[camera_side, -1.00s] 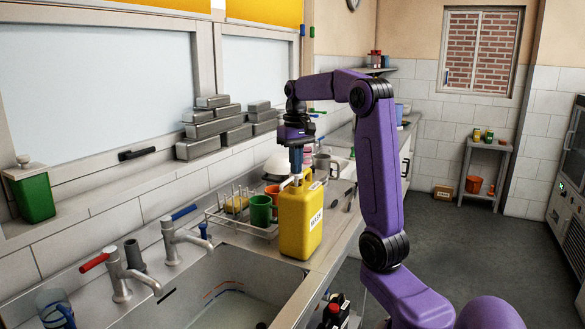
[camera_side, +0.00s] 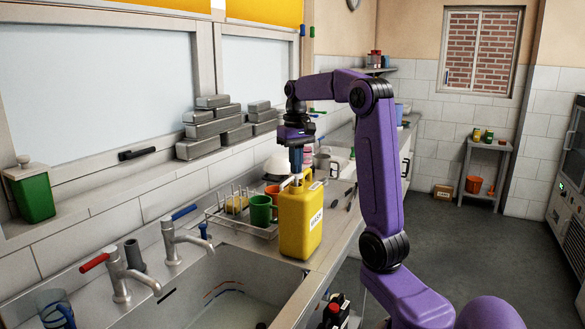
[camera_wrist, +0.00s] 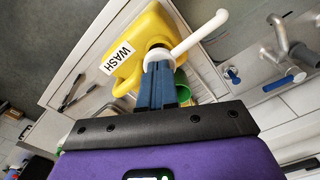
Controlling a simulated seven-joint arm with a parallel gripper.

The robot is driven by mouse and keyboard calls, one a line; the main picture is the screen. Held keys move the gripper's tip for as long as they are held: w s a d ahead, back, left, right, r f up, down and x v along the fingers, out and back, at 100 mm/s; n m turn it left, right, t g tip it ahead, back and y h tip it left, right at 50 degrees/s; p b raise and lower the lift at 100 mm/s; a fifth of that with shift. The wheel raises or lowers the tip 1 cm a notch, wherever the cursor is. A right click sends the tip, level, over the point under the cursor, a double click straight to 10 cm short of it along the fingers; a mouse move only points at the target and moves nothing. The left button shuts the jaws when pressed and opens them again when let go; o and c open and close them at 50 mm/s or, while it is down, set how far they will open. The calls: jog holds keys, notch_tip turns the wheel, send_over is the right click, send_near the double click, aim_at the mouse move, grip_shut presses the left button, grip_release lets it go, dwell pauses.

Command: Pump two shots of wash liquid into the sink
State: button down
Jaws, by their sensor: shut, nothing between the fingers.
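A yellow jug labelled WASH (camera_side: 301,222) stands upright on the counter at the right end of the sink (camera_side: 225,305). It also shows in the wrist view (camera_wrist: 150,32), with its white pump head and long spout (camera_wrist: 195,38). My gripper (camera_side: 296,172) points down directly over the pump top, its blue fingers together with nothing between them. In the wrist view the fingertips (camera_wrist: 158,68) are at the pump head and seem to touch it, though the exact contact is hidden. The spout points toward the tap side in the wrist view. The sink basin holds some pale liquid.
A dish rack (camera_side: 240,222) with a green mug (camera_side: 261,210) stands close behind the jug. Taps with a red handle (camera_side: 95,262) and a blue handle (camera_side: 184,212) stand along the back of the sink.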

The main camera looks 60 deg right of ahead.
jog(key=shift+r, duration=1.6)
jog(key=shift+r, duration=0.1)
jog(key=shift+r, duration=2.4)
jog(key=s+a+f+n, duration=0.1)
jog(key=a+f+n, duration=0.4)
jog(key=a, duration=0.7)
jog(key=s+a+f+n, duration=0.1)
jog(key=a+f+n, duration=0.3)
jog(key=a, duration=0.8)
jog(key=s+a+f+n, duration=0.4)
jog(key=s+f, duration=0.2)
jog(key=s, duration=0.4)
jog(key=s+a+f+n, duration=0.4)
jog(key=s+f+n, duration=0.1)
jog(key=s, duration=0.5)
jog(key=shift+a+f+n, duration=0.3)
jog(key=shift+a+f, duration=0.05)
